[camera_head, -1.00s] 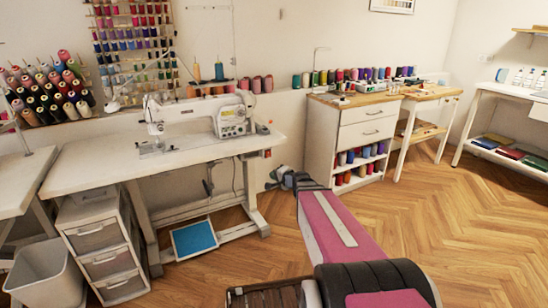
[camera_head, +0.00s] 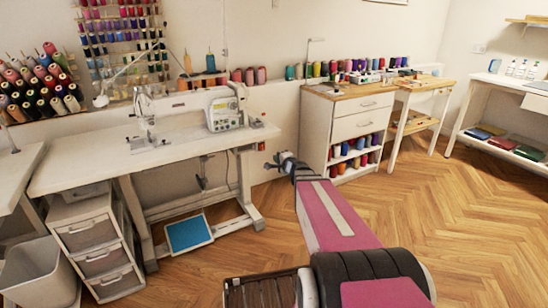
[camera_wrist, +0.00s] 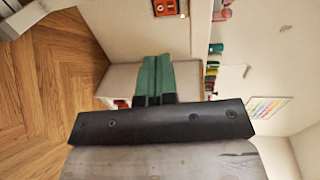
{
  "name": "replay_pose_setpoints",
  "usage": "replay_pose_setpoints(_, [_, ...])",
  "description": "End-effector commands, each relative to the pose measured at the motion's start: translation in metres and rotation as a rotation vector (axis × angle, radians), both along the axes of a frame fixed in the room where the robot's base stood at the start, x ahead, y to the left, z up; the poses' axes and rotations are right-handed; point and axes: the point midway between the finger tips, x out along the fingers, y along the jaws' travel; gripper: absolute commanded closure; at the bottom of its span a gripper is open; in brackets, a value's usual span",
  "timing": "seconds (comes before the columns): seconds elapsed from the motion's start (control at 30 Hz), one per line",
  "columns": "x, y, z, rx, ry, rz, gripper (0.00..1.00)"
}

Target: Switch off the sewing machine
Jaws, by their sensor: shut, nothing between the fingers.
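The white sewing machine (camera_head: 190,105) stands on a white table (camera_head: 85,168) on the left in the head view. A small orange-red switch box (camera_wrist: 165,7) shows at the top edge of the wrist view, partly cut off. My gripper (camera_wrist: 153,62) has green fingers, which are shut with nothing between them.
A white drawer cabinet (camera_head: 360,128) with spools stands right of the sewing table. A blue pedal (camera_head: 188,234) lies under the table. A drawer unit (camera_head: 92,236) and a bin (camera_head: 36,275) stand at the left. The wooden floor (camera_head: 450,240) at the right is clear.

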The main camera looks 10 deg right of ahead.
Motion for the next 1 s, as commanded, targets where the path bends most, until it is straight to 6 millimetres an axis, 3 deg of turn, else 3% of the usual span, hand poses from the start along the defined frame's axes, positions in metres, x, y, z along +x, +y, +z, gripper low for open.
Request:
replay_pose_setpoints(0.7, [0.114, 0.036, -0.019, 0.000, 0.000, 0.001, 1.00])
replay_pose_setpoints(1.0, [0.124, 0.040, -0.020, 0.000, 0.000, -0.001, 1.00])
